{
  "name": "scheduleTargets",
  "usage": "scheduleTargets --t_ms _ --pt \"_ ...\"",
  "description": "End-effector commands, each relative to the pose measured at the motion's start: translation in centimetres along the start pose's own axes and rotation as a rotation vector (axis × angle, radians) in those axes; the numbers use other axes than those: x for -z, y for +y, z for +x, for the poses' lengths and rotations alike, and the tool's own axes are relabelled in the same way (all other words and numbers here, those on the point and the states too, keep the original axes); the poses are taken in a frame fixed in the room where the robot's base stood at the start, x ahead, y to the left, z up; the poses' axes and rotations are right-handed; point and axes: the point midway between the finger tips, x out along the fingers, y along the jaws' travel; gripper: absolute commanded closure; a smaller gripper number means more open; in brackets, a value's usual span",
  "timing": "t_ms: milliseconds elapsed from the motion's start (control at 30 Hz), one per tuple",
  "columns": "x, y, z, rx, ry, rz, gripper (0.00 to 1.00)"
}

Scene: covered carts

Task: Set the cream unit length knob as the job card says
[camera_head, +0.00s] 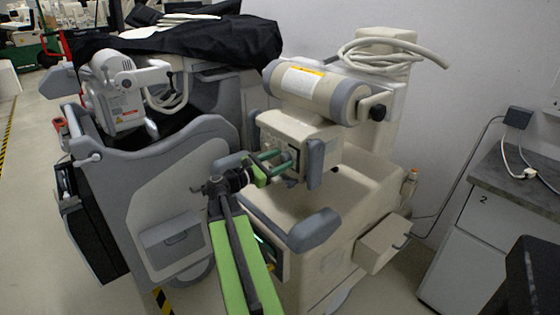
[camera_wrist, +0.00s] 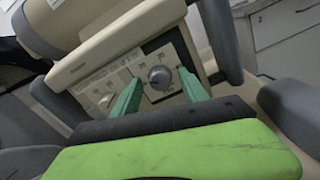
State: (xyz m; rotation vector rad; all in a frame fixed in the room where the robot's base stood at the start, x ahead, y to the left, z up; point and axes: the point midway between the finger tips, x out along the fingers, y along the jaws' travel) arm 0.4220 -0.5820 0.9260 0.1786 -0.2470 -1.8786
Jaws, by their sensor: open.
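The cream unit (camera_head: 300,128) is a box with a control panel, under a cream cylinder with grey ends. In the wrist view its panel (camera_wrist: 128,78) is tilted and carries a round dark grey knob (camera_wrist: 159,77) with a pale surround. A smaller pale control (camera_wrist: 105,100) sits lower left of it. The labels are too small to read, so I cannot confirm which is the length knob. My gripper (camera_head: 281,160) is open at the panel. Its green fingers stand on either side of the round knob, with visible gaps. I cannot make out a job card.
Grey handles (camera_head: 315,163) flank the panel closely, and a thick grey bumper (camera_head: 314,230) lies below it. A grey cart (camera_head: 180,205) stands close on the left, partly under a black cover (camera_head: 190,42). A counter (camera_head: 500,190) is at the right by the wall.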

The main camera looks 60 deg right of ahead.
Motion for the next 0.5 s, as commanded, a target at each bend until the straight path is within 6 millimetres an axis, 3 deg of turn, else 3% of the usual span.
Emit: scheduleTargets --t_ms 200,500 --pt "0.0 -0.02 0.06 0.0 0.0 0.0 0.48" --pt "-0.01 -0.07 0.15 0.002 0.0 0.0 0.86"
